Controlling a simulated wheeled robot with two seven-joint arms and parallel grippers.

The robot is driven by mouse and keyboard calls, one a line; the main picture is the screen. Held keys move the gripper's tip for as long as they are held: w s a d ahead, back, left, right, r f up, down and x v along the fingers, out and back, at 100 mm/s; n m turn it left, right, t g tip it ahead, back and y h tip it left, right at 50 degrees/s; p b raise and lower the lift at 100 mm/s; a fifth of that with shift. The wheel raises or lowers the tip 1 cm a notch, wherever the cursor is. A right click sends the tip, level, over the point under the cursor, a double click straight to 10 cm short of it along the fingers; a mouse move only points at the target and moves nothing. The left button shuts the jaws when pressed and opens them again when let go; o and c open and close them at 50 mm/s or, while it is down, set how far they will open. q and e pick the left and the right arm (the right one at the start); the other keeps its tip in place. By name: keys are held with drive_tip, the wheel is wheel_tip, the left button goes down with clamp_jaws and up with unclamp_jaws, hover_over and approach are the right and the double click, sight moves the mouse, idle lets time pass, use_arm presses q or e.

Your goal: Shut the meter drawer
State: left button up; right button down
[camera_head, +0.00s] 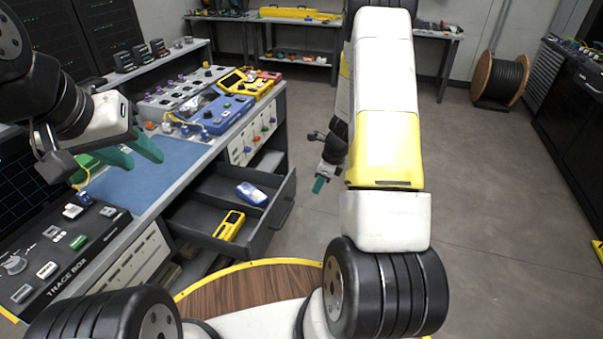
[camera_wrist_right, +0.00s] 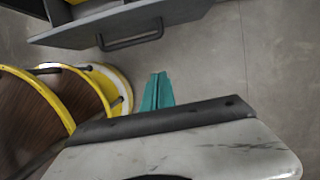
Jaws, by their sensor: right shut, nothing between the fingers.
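The meter drawer (camera_head: 262,228) is pulled out of the bench. A yellow meter (camera_head: 229,225) and a blue-and-white meter (camera_head: 252,193) lie in it. Its dark front with a bar handle (camera_head: 284,212) faces right; the handle (camera_wrist_right: 132,38) also crosses the top of the right wrist view. My right gripper (camera_head: 319,184) is shut and empty, in front of the drawer and apart from the handle. Its teal fingertips (camera_wrist_right: 158,88) are together in the right wrist view. My left gripper (camera_head: 143,156) hangs over the blue mat, its teal fingers spread apart.
The bench carries a blue mat (camera_head: 150,181), a blue device (camera_head: 222,113), a yellow device (camera_head: 246,82) and the trace box (camera_head: 60,262). A cable reel (camera_head: 501,78) stands at the back right.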

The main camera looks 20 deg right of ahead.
drive_tip(key=w+a+f, duration=0.3)
drive_tip(key=a+f, duration=0.2)
drive_tip(key=f, duration=0.3)
drive_tip(key=shift+w+a+f, duration=0.2)
drive_tip(key=shift+w+f, duration=0.05)
drive_tip(key=shift+f, duration=0.15)
